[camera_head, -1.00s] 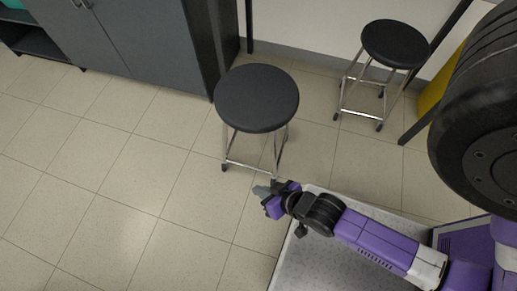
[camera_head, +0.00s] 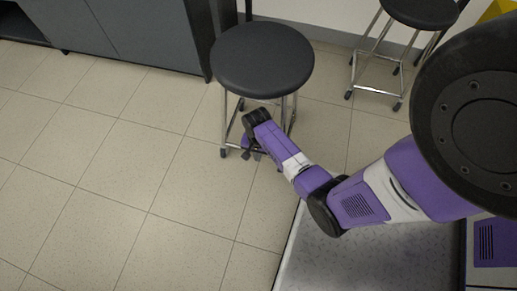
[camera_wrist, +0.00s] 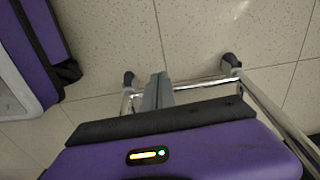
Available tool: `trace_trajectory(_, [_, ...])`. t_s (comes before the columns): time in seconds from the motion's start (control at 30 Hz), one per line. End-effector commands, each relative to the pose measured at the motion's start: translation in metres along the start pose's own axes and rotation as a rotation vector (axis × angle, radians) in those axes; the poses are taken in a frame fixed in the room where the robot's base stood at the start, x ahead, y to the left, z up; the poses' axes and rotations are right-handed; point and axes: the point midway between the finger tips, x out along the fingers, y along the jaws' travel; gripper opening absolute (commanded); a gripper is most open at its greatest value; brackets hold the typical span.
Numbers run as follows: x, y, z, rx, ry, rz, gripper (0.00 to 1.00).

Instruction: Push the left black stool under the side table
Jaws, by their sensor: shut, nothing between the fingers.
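The left black stool (camera_head: 262,60) has a round black seat and chrome legs and stands upright on the tiles in the head view. My gripper (camera_head: 250,153) is low by its front legs, partly hidden by my own arm. In the wrist view the shut, empty fingers (camera_wrist: 158,92) overlap the low chrome crossbar of the stool (camera_wrist: 195,82), between two black feet; I cannot tell whether they touch. A thin dark upright (camera_head: 248,10) behind the seat may be a leg of the side table. No tabletop is in view.
A second black stool (camera_head: 422,12) stands at the upper right, cut by the frame edge. A grey cabinet (camera_head: 150,35) stands at the upper left, close to the left stool. Tiled floor (camera_head: 110,170) at left and front is clear.

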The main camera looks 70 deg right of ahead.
Motion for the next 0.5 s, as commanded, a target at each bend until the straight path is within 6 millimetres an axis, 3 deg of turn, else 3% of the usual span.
trace_trajectory(0.5, [0.097,0.000,0.000,-0.002,0.001,-0.001,0.00])
